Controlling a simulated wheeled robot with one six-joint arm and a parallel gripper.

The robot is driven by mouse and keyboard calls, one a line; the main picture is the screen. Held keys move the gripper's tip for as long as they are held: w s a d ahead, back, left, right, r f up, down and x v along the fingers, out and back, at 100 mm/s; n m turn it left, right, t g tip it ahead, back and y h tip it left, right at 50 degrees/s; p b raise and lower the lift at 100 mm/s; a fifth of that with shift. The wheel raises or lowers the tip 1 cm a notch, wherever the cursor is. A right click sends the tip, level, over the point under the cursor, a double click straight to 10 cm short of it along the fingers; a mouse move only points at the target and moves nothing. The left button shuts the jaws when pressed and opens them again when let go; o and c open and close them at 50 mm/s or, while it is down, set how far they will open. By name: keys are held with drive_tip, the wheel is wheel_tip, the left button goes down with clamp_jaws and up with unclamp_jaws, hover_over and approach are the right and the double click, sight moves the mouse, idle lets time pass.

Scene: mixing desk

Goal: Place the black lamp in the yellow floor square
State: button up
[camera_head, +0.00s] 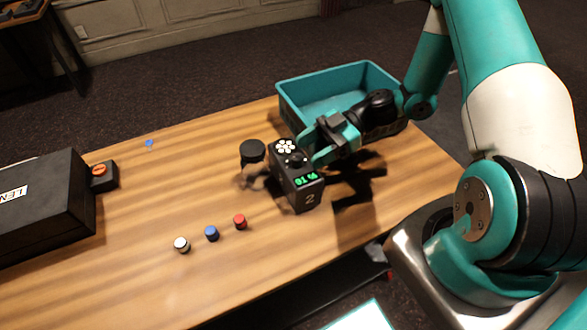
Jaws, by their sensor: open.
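No item is clearly the black lamp. A black round-topped item (252,151) stands on the desk left of a black device, with a hazy area below it; what it is, I cannot tell. The black device (300,188) has a white dotted disc on top, a green display and a "2" on its front. My gripper (312,153) is open at the device's upper right side; whether it touches the device, I cannot tell. No yellow floor square shows in view.
The wooden desk (130,270) also holds a teal bin (335,80) behind my gripper, white (182,245), blue (212,233) and red (240,222) knobs, and a black case (45,205) beside an orange button box (102,176). A bright teal-edged panel (360,317) shows below the desk's front.

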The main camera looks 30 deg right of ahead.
drive_tip(key=shift+x, duration=1.15)
clamp_jaws()
drive_tip(key=shift+r, duration=0.15)
idle(0.4)
